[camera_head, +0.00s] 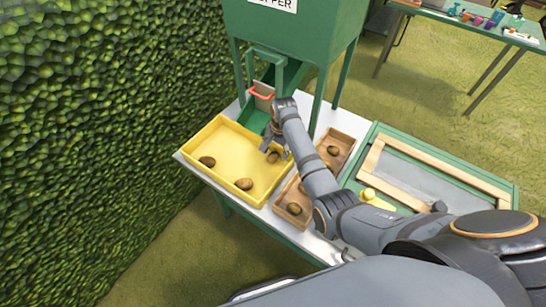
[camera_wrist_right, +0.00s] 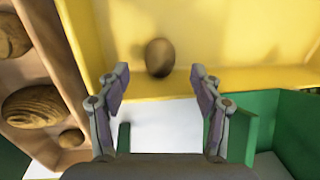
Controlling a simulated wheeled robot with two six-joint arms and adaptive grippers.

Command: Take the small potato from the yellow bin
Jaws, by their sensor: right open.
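The yellow bin (camera_head: 226,147) stands on the white table and holds several brown potatoes. One potato (camera_head: 207,161) lies at its left, another (camera_head: 244,184) near its front edge. A third, small-looking potato (camera_head: 273,157) is at the right side, partly behind my right gripper (camera_head: 276,151). In the right wrist view, the open fingers (camera_wrist_right: 160,73) point at a small potato (camera_wrist_right: 159,57) in the yellow bin (camera_wrist_right: 215,35). It appears between the fingertips but beyond them, and no contact shows. My left gripper is not in view.
A wooden tray (camera_head: 281,200) with potatoes (camera_head: 294,209) stands right of the bin, under my right arm. A green hopper (camera_head: 290,30) with a chute rises behind. A green-framed board (camera_head: 440,165) lies at right. A hedge (camera_head: 90,130) borders the left.

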